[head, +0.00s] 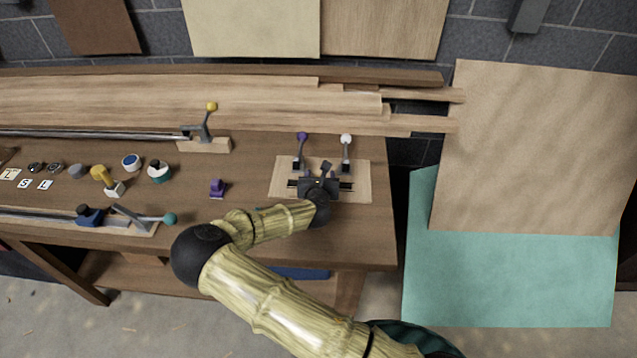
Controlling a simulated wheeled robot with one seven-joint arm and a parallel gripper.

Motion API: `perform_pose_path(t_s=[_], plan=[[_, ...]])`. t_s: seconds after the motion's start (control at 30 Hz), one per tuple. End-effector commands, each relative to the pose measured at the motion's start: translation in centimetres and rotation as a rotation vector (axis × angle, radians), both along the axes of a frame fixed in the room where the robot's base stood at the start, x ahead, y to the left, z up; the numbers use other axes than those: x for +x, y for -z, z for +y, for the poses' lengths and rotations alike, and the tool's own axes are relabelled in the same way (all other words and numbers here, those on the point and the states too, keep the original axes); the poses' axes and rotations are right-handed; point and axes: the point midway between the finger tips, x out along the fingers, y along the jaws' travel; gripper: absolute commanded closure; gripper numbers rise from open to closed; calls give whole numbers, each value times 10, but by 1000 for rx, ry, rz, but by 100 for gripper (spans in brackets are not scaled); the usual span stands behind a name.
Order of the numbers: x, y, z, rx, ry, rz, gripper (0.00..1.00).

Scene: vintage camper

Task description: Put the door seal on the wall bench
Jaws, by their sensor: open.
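The wall bench (250,165) is a brown wooden workbench along the grey block wall. My gripper (322,176) is open over the bench's right part, at a pale wooden board (361,168) with two levers, one purple-knobbed and one white-knobbed. A dark slotted piece on this board lies around my gripper. I cannot tell whether they touch. I cannot pick out a door seal with certainty. My arm comes from the lower right and hides part of the bench's front edge.
Long planks (250,105) lie along the back of the bench. A yellow-knobbed lever (207,120), a teal-knobbed lever (140,217), a small purple piece (217,188) and several knobs stand left. Large brown (540,150) and teal (510,280) sheets stand right.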

Motion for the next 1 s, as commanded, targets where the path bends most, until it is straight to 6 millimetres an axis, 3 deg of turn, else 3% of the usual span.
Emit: perform_pose_path(t_s=[0.07, 0.3, 0.37, 0.67, 0.93, 1.0], plan=[[0, 0, 0, 0, 0, 0, 47], [0, 0, 0, 0, 0, 0, 93], [0, 0, 0, 0, 0, 0, 97], [0, -4, 0, 1, -1, -1, 97], [0, -34, 1, 4, 0, -3, 97], [-13, -33, 2, -1, -2, 1, 97]])
